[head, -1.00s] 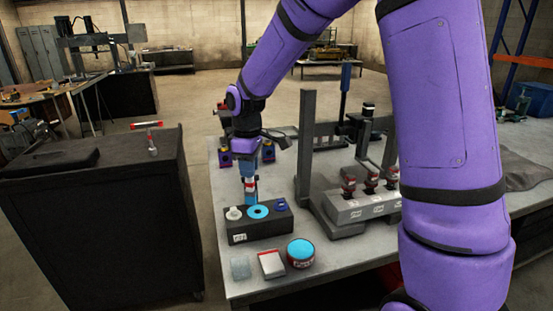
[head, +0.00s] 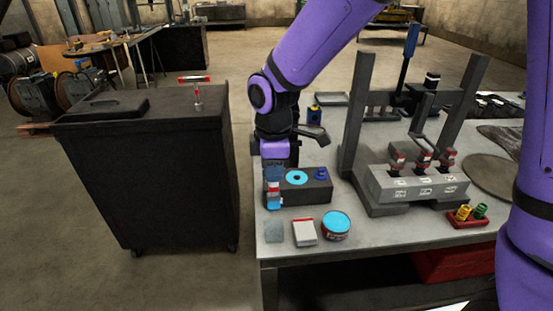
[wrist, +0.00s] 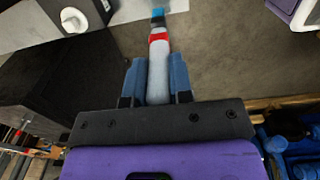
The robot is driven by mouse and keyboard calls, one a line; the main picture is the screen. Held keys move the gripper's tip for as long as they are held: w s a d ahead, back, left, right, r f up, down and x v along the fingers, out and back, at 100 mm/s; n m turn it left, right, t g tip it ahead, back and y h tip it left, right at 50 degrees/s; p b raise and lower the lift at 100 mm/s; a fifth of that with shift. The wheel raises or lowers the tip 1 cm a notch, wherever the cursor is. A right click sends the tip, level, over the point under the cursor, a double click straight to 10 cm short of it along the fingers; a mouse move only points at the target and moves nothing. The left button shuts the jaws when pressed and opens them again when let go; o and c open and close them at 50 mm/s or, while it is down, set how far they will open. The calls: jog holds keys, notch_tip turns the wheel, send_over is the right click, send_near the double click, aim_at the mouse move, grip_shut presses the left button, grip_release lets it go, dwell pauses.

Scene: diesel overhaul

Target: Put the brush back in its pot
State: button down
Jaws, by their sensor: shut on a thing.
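My gripper (head: 273,171) is shut on the brush (head: 274,201), which hangs tip down at the left front end of a black block (head: 314,194). In the wrist view the brush (wrist: 158,68) has a grey handle, a red band and a blue tip, held between blue fingers. The block has a blue ring (head: 296,177) and a blue knob (head: 320,173) on top; its white knob shows in the wrist view (wrist: 73,20). A round tin with a blue top (head: 336,224) stands in front of the block. I cannot tell which holder is the pot.
A white box with a red edge (head: 305,232) and a pale square (head: 274,231) lie at the table's front left. A grey fixture (head: 420,185) stands right of the block. A dark cabinet (head: 150,165) is left, across a floor gap.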

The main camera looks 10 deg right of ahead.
aim_at(273, 194)
jog(key=shift+f, duration=2.85)
jog(key=shift+f, duration=3.1)
jog(key=c, duration=0.9)
grip_release()
